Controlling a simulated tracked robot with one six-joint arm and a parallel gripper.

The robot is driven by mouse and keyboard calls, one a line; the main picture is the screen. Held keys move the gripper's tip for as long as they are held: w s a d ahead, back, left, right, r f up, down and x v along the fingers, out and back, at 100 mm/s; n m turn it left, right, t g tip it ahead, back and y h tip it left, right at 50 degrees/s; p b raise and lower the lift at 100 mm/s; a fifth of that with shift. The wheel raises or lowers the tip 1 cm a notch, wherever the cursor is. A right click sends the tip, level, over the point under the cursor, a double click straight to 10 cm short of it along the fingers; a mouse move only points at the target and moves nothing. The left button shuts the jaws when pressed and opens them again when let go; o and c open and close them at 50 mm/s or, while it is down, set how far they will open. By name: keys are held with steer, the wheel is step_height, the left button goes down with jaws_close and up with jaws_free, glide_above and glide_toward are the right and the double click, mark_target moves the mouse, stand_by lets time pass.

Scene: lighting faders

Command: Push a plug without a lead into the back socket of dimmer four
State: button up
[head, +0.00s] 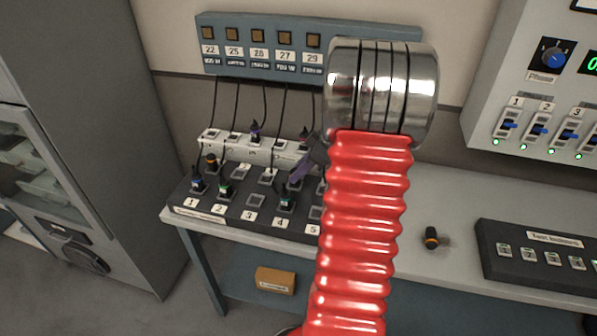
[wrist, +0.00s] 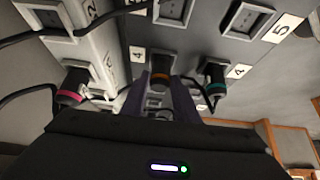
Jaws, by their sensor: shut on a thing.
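My gripper (head: 301,173) has purple fingers and is over the back row of the dark dimmer board (head: 190,213), behind dimmer four's front socket. In the wrist view, my gripper (wrist: 160,92) is shut on a dark plug with an orange band (wrist: 161,77). I see no lead on this plug. It is at the back socket beside a "4" label (wrist: 137,53). The fingers and plug hide that socket, so I cannot tell how deep the plug sits. A teal-banded plug with a lead (wrist: 212,82) stands in dimmer four's front socket.
A white socket strip (head: 235,147) with hanging leads runs behind the board. A pink-banded plug (wrist: 72,86) stands left of my fingers. Another orange-banded plug (head: 431,238) lies on the bench, left of a dark test box (head: 540,258). The bench between is clear.

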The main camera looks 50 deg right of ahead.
steer(key=shift+f, duration=0.15)
steer(key=o, duration=1.2)
steer(key=shift+c, duration=0.2)
steer(key=v, duration=1.3)
steer(key=shift+d+r, duration=0.2)
steer(key=shift+r, duration=0.15)
steer(key=shift+s, duration=0.15)
